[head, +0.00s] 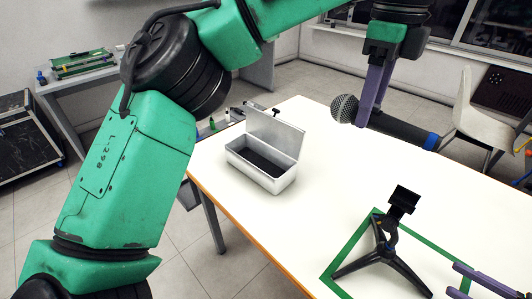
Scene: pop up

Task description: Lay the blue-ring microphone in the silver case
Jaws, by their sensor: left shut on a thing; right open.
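The microphone (393,126) has a grey mesh head, a black body and a blue ring (431,140) near its right end. My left gripper (372,112), with purple fingers, is shut on it near the head and holds it above the table, tilted slightly down to the right. The silver case (262,178) stands on the table to the left of the microphone. Its lid is open and its inside is dark. My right gripper (468,283) shows only in part at the bottom right corner; its purple fingers are apart and empty.
A black tripod stand (384,250) stands inside a green square outline (331,283) on the white table (330,195). Small items (228,116) lie behind the case. The table between case and stand is clear. A white chair (478,115) is beyond the table.

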